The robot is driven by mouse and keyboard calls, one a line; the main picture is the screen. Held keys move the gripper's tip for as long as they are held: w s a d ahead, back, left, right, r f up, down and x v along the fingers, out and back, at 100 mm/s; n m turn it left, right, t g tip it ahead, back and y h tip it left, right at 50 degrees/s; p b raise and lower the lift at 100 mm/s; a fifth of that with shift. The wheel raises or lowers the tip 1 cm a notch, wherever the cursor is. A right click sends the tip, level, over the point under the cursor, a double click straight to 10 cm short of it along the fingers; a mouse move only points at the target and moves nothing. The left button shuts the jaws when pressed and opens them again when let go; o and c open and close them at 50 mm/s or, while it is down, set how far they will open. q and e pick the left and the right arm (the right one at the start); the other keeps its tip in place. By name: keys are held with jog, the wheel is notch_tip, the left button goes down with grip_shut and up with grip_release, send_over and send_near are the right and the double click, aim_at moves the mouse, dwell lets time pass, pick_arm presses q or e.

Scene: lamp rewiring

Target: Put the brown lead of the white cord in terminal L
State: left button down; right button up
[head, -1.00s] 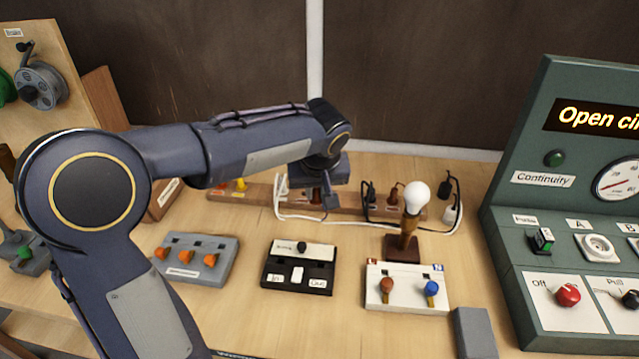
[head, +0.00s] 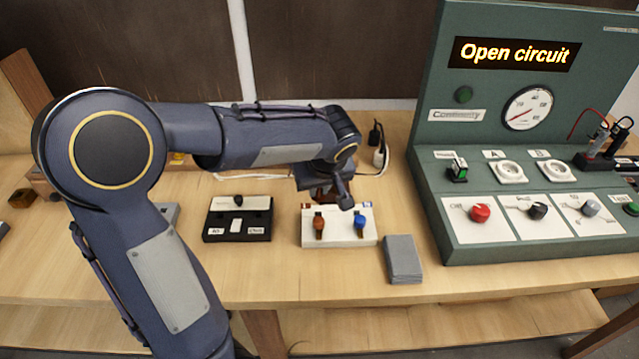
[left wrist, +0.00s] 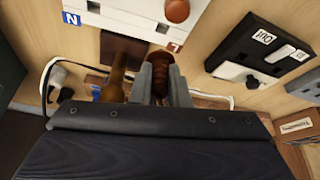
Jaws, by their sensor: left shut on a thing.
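The white terminal block (head: 340,239) stands on the bench with a brown lever (head: 319,224) and a blue lever (head: 359,222). Its N label shows in the left wrist view (left wrist: 71,18); the L entry is not clearly seen. My left gripper (head: 328,193) is just behind and above the block. In the left wrist view its fingers are shut on a ribbed brown piece (left wrist: 160,78), which appears to be the brown lead. Whether its tip touches the block cannot be told. The white cord (head: 375,168) lies behind my arm. My right gripper is out of view.
A black switch box (head: 240,231) stands left of the block and a grey slab (head: 402,259) right of it. The green test panel (head: 432,190) reads "Open circuit" and fills the right side. A brown lamp stem (left wrist: 118,68) is close beside the fingers.

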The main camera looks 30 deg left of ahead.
aim_at(319, 196)
pick_arm(q)
jog(key=shift+f+b, duration=0.75)
jog(key=shift+f, duration=0.8)
jog(key=shift+f+b, duration=0.8)
jog(key=shift+b, duration=0.15)
jog(key=shift+f+b, duration=0.55)
jog(key=shift+b, duration=0.3)
jog(key=c, duration=1.3)
grip_release()
jog(key=v, duration=0.8)
jog(key=shift+w+a, duration=0.1)
jog(key=s+d+m+h+p, duration=0.1)
jog(key=s+m+h, duration=0.1)
jog(key=s, duration=0.4)
jog(key=s+d+f+m+t+h+p, duration=0.1)
jog(key=s+d+m+h, duration=0.1)
jog(key=s, duration=0.5)
jog(key=s+d+f+m+t+h+p, duration=0.1)
jog(key=s+m+h, duration=0.2)
jog(key=s, duration=0.3)
jog(key=shift+s+d+f+m, duration=0.2)
jog(key=shift+s+d+m, duration=0.1)
jog(key=shift+s+d, duration=0.1)
